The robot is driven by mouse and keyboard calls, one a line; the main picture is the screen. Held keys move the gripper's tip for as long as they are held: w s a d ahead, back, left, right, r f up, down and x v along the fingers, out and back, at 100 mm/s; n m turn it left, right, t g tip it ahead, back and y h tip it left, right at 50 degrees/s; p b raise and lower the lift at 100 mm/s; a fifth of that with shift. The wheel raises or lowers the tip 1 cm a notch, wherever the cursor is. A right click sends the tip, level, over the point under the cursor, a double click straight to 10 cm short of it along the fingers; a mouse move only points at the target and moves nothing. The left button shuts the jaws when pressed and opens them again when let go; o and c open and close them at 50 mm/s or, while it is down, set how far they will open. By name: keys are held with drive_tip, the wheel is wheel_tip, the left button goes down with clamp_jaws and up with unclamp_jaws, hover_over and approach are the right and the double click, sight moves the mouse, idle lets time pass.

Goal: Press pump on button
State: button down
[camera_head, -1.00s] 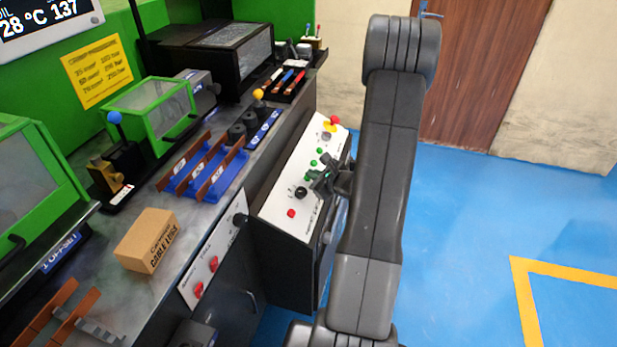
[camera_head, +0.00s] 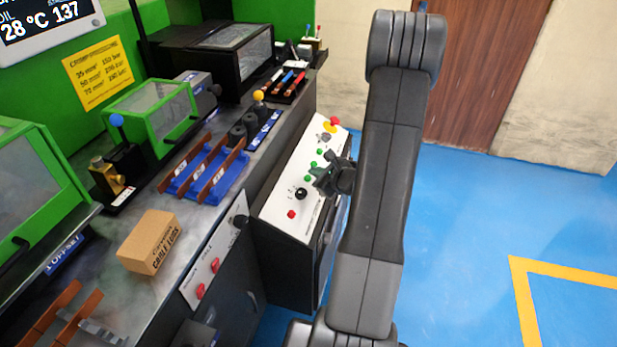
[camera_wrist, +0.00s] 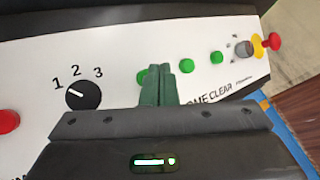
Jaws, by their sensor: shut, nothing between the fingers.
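The white control panel (camera_head: 283,205) carries a row of controls. In the wrist view, several green buttons show: one (camera_wrist: 141,77) partly behind my fingers, one (camera_wrist: 188,69) just right of them and one (camera_wrist: 215,57) farther right. I cannot read a pump label on any of them; the lettering is partly hidden by my gripper. My gripper (camera_wrist: 157,72) is shut and empty, its fingertips between the first two green buttons in the picture. In the head view my gripper (camera_head: 318,181) is over the panel; contact cannot be told.
A black selector knob (camera_wrist: 83,95) marked 1, 2, 3 and a red button (camera_wrist: 8,121) lie left of my fingers. A grey switch (camera_wrist: 243,49) and a red mushroom button (camera_wrist: 272,41) on yellow are at the right. The workbench, with a cable lugs box (camera_head: 150,241), is left of the panel.

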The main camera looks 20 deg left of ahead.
drive_tip(key=shift+d+r+p, duration=0.4)
drive_tip(key=shift+r+p, duration=0.05)
drive_tip(key=shift+r, duration=0.3)
drive_tip(key=shift+d+r+p, duration=0.35)
drive_tip(key=shift+r+p, duration=0.15)
drive_tip(key=shift+r, duration=0.25)
drive_tip(key=shift+d+r+p, duration=0.4)
drive_tip(key=shift+r+p, duration=0.05)
drive_tip(key=shift+r, duration=0.3)
